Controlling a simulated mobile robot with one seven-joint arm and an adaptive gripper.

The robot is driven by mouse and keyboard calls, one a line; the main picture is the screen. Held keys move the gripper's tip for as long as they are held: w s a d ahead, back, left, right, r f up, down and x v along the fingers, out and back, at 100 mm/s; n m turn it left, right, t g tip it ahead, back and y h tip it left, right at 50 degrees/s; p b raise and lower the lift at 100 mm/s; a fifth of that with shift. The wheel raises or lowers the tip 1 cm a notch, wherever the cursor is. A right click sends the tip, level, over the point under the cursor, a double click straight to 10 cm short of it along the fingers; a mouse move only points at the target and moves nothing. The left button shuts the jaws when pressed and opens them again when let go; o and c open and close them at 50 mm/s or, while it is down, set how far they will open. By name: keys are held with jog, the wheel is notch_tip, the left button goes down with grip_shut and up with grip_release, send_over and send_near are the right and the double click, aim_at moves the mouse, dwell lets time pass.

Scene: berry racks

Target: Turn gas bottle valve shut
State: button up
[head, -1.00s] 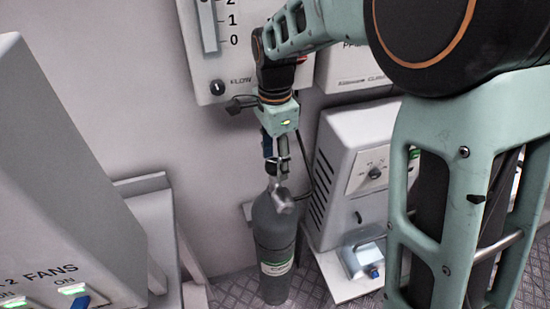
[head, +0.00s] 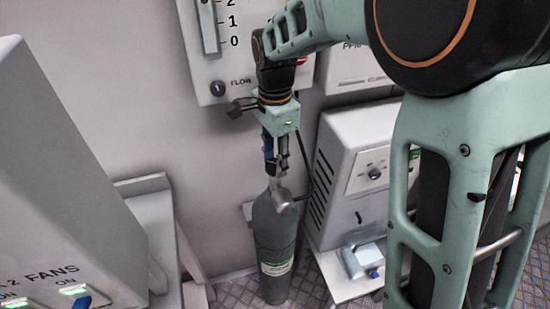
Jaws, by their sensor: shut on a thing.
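The gas bottle (head: 273,237) is a dark grey upright cylinder with a white and green label, standing on the metal floor against the wall. A light metal valve fitting (head: 281,199) sits at its top. My gripper (head: 276,172) points straight down over the bottle and is shut on the valve at the bottle's neck. The fingers and wrist hide most of the valve's upper part, so its turn position cannot be read.
A flow gauge panel (head: 212,72) with a knob is on the wall behind my wrist. A white box with a dial (head: 345,172) stands close right of the bottle, a small metal device (head: 362,258) before it. A grey FANS cabinet (head: 65,190) fills the left.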

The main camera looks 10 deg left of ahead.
jog(key=n+p, duration=0.1)
jog(key=n, duration=0.5)
jog(key=shift+n, duration=0.3)
dwell(0.5)
jog(key=o, duration=1.2)
jog(key=shift+c, duration=0.2)
jog(key=shift+r, duration=0.15)
notch_tip(320, 180, up, 12)
